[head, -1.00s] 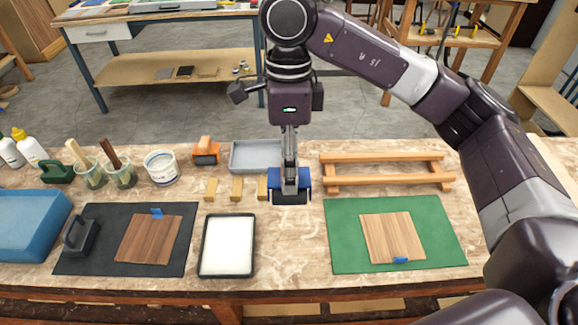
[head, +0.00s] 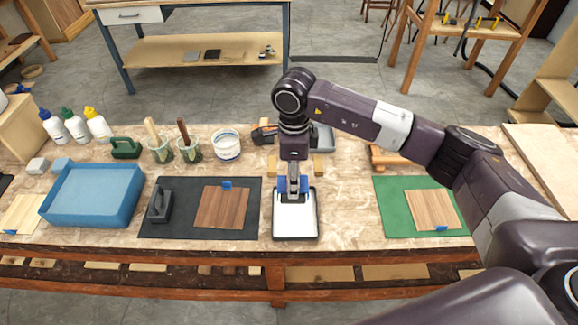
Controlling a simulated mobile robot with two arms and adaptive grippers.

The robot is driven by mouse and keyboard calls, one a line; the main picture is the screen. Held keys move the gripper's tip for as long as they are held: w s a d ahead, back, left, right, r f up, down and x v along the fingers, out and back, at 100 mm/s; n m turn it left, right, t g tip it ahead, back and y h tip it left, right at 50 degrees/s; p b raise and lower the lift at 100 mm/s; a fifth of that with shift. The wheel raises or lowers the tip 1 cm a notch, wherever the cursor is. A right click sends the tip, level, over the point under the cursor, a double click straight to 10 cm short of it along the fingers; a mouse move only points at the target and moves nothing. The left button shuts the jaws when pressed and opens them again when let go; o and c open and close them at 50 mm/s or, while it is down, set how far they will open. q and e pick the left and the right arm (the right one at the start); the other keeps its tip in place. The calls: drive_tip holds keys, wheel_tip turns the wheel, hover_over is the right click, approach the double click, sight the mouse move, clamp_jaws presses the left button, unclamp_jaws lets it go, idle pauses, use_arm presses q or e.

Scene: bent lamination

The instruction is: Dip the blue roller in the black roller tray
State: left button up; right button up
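My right gripper (head: 293,176) points down and is shut on the blue roller (head: 281,187), whose blue sides show on both sides of the fingers. The roller is over the far end of the black roller tray (head: 295,238), which has a black rim and a white inside. I cannot tell whether the roller touches the white surface. The gripper and roller hide the tray's far edge. My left gripper is not in view.
Left of the tray is a black mat (head: 190,229) with a brown wood sheet (head: 221,208); right is a green mat (head: 393,222) with another sheet (head: 430,209). A grey tray (head: 322,138) and a white tub (head: 226,145) stand behind.

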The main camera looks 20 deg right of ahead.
drive_tip(key=shift+w+d+f+b, duration=0.1)
drive_tip(key=shift+d+f+b, duration=0.2)
drive_tip(key=shift+d+f, duration=0.4)
drive_tip(key=shift+a+f, duration=0.15)
drive_tip(key=shift+f, duration=0.25)
drive_tip(key=shift+a+f+b, duration=0.1)
drive_tip(key=shift+f+b, duration=0.2)
drive_tip(key=shift+f, duration=0.05)
wheel_tip(320, 180, down, 4)
drive_tip(key=shift+a+r+b, duration=0.1)
drive_tip(key=shift+r+b, duration=0.15)
drive_tip(key=shift+b, duration=0.95)
drive_tip(key=shift+f+b, duration=0.35)
drive_tip(key=shift+f, duration=0.05)
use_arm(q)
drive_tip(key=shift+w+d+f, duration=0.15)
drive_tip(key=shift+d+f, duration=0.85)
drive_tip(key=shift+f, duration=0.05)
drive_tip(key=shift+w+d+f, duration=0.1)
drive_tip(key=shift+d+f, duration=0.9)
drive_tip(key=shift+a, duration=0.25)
